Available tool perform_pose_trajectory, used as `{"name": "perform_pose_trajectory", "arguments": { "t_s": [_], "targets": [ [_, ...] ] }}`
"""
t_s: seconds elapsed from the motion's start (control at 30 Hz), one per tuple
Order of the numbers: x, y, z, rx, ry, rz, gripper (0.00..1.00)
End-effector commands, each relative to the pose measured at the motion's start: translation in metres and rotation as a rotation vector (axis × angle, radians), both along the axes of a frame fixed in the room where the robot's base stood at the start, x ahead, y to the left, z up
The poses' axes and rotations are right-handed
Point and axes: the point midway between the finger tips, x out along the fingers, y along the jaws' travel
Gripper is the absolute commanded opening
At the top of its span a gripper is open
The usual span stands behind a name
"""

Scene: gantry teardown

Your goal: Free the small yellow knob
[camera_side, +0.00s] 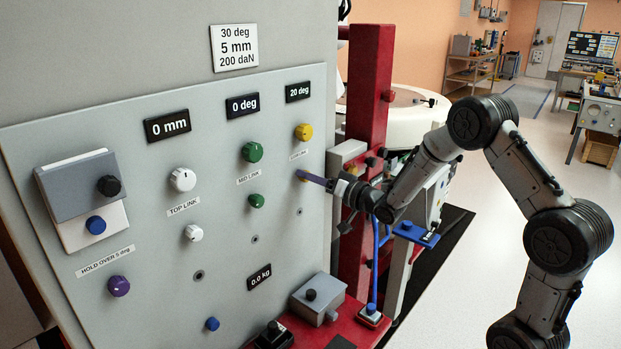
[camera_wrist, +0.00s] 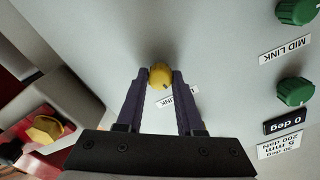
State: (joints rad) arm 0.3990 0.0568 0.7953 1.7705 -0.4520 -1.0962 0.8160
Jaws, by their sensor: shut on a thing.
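The small yellow knob (camera_side: 301,174) is at the grey panel, below the large yellow knob (camera_side: 303,132) and its label. In the wrist view the small yellow knob (camera_wrist: 161,76) sits between my two dark purple fingertips, one on each side of it. My gripper (camera_side: 308,178) reaches in from the right and is shut on the knob in the side view. The fingers cover part of the knob and part of the label in the wrist view. I cannot tell whether the knob touches the panel or stands slightly off it.
A large green knob (camera_side: 252,152) and a small green knob (camera_side: 256,200) are left of my gripper. An empty hole (camera_side: 299,211) is below it. A red post (camera_side: 370,95) and a grey box (camera_side: 347,155) stand close on the right. A grey block (camera_side: 318,297) sits on the red ledge below.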

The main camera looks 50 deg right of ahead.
Motion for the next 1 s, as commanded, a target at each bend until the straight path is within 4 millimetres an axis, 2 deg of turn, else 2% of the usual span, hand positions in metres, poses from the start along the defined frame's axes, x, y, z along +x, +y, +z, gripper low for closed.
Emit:
{"name": "perform_pose_trajectory", "arguments": {
  "t_s": [0.4,0.93,0.97,1.0],
  "targets": [
    [-0.0005,-0.0003,-0.0009,0.182,0.001,0.000,0.00],
    [-0.0005,-0.0004,-0.0011,0.206,0.001,0.000,0.00],
    [-0.0005,-0.0003,-0.0012,0.206,0.001,0.000,0.38],
    [-0.0005,-0.0003,-0.0010,0.205,0.001,0.000,0.45]
  ]
}}
